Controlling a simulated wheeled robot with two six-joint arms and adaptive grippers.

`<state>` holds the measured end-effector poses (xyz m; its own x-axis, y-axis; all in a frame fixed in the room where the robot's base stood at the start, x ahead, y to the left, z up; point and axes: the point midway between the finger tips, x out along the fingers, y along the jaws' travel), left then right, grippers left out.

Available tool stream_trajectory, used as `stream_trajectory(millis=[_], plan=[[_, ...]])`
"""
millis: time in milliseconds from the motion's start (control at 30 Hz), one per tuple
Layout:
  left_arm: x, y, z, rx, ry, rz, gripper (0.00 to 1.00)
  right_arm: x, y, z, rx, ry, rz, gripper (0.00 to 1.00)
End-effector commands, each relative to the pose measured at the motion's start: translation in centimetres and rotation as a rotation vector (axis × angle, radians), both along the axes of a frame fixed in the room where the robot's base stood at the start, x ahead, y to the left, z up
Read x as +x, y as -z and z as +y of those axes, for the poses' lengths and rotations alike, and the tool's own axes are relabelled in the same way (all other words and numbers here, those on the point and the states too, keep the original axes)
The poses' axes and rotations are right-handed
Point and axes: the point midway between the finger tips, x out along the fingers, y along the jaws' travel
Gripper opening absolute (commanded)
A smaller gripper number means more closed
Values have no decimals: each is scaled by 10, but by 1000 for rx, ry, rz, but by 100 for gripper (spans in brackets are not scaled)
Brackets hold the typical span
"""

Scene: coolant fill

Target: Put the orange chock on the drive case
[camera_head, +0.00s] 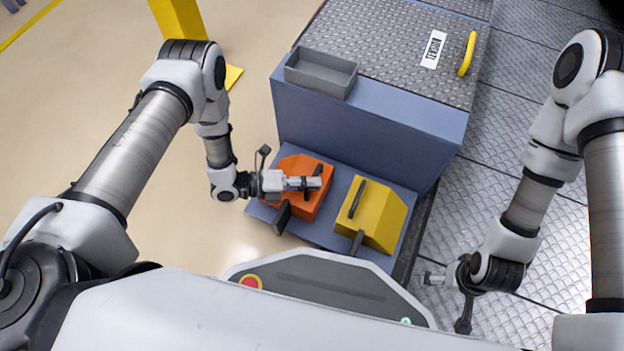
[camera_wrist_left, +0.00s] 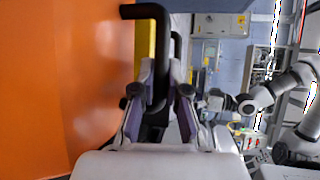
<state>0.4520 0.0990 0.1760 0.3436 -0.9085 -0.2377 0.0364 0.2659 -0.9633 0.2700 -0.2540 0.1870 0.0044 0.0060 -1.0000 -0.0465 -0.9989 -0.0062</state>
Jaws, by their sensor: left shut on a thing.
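The orange chock (camera_head: 306,206) sits on the low blue step in front of a large blue case with a tread-plate top (camera_head: 385,45), which I take to be the drive case. My left gripper (camera_head: 314,183) reaches it from the left and is shut on its black handle. In the left wrist view the fingers (camera_wrist_left: 161,85) close on the black bar, with the orange chock (camera_wrist_left: 60,80) filling the left side. The chock appears to rest on the step; its underside is hidden. My right gripper (camera_head: 432,278) is away at the lower right; its jaws are too small to read.
A yellow chock (camera_head: 378,215) with black handles stands just right of the orange one. On the case are a grey tray (camera_head: 321,72), a white label (camera_head: 433,50) and a yellow handle (camera_head: 467,54). Bare tread plate lies between them.

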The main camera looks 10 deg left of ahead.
Motion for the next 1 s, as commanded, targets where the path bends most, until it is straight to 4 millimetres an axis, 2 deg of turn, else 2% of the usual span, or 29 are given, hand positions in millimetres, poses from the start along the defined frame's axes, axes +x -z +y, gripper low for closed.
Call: stream_trajectory(millis=[33, 100, 467, 567, 800, 1000], plan=[[0, 2, 0, 0, 0, 0, 16, 0, 1, 0, 0, 0, 0, 92], [0, 1, 0, 0, 0, 0, 38, 0, 1, 0, 0, 0, 0, 92], [-1, -4, 2, 0, -1, 1, 38, 0, -3, 0, 0, 0, 0, 92], [-5, -10, 16, 0, -3, 1, 38, 0, -14, 0, 0, -1, 1, 92], [-26, -27, 72, 2, -4, 1, 38, -2, -47, 1, 1, -8, 5, 92], [-39, -31, 104, 0, -1, 1, 38, -2, -59, 1, 1, -7, 5, 92]])
